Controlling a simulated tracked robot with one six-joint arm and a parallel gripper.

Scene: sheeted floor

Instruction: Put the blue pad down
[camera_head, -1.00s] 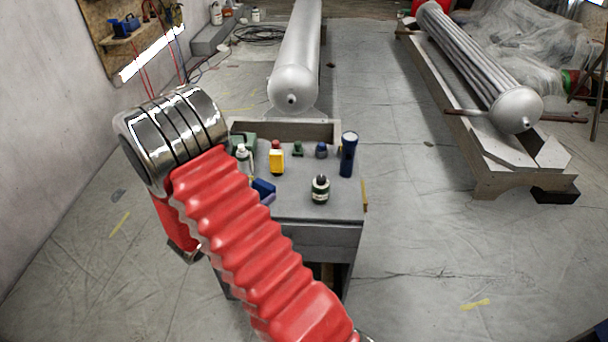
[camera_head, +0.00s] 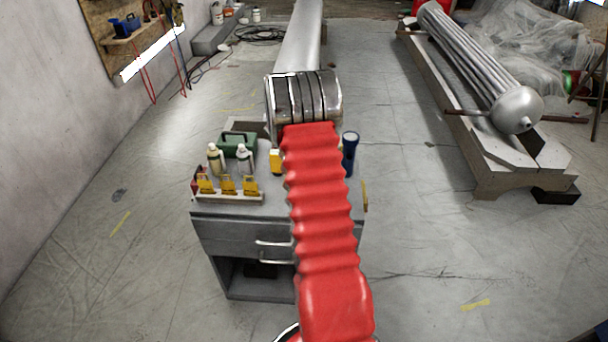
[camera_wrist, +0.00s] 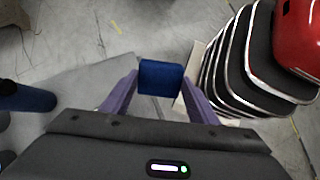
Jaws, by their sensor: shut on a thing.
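The blue pad (camera_wrist: 161,78) is held between the two purple fingers of my gripper (camera_wrist: 160,92) in the wrist view. My gripper is shut on it. In the head view my red-sleeved arm hides both the gripper and the pad. In the wrist view a grey surface shows below the pad to the left; I cannot tell the height of the pad above it.
A grey cabinet (camera_head: 222,217) carries two bottles, a green case (camera_head: 237,143), yellow-tagged items (camera_head: 228,186) and a dark blue cylinder (camera_head: 349,152), which also shows in the wrist view (camera_wrist: 28,97). A ribbed tank lies on a stand (camera_head: 490,180) at right.

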